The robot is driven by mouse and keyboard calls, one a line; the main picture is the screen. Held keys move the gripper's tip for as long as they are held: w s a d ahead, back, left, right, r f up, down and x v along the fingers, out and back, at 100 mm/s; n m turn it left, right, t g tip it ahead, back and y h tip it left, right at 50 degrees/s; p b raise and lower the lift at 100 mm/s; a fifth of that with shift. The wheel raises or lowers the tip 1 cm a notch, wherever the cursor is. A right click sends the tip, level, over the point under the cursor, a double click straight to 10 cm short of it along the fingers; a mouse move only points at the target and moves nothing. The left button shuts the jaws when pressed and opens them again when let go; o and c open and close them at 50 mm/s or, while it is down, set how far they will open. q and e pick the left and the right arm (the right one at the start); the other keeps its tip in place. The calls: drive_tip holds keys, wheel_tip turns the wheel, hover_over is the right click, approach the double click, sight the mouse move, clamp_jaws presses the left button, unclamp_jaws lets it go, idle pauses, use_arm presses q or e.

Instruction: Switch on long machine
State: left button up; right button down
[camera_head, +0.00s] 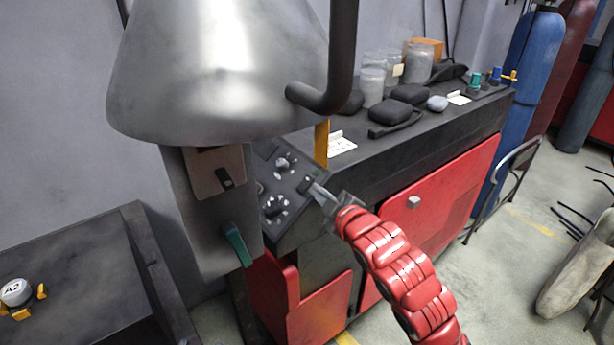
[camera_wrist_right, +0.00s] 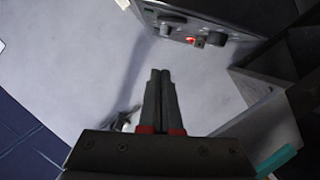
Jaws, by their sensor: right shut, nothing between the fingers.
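The long machine (camera_head: 420,150) is a dark bench with red doors, running back to the right in the head view. Its sloped control panel (camera_head: 292,185) carries dark knobs on pale dials. My right gripper (camera_head: 318,190) is at the panel's right edge in the head view, at the end of my red arm. In the right wrist view the gripper (camera_wrist_right: 161,75) is shut with nothing between its fingers. A grey panel with knobs and a red part (camera_wrist_right: 195,38) shows beyond the fingertips there. My left gripper is out of view.
A large metal hood (camera_head: 220,70) with a dark pipe (camera_head: 340,60) hides part of the machine. Glass jars (camera_head: 372,80) and black pouches (camera_head: 410,95) lie on the machine top.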

drive_tip(key=b, duration=0.3)
hover_over(306, 184)
drive_tip(key=s+a, duration=0.2)
drive_tip(key=s, duration=0.2)
drive_tip(key=f, duration=0.2)
drive_tip(key=shift+w+d+f, duration=0.85)
drive_tip(key=shift+d+f, duration=0.05)
drive_tip(key=shift+d, duration=0.25)
drive_tip(key=shift+w+d+f, duration=0.2)
drive_tip(key=shift+d+f, duration=0.1)
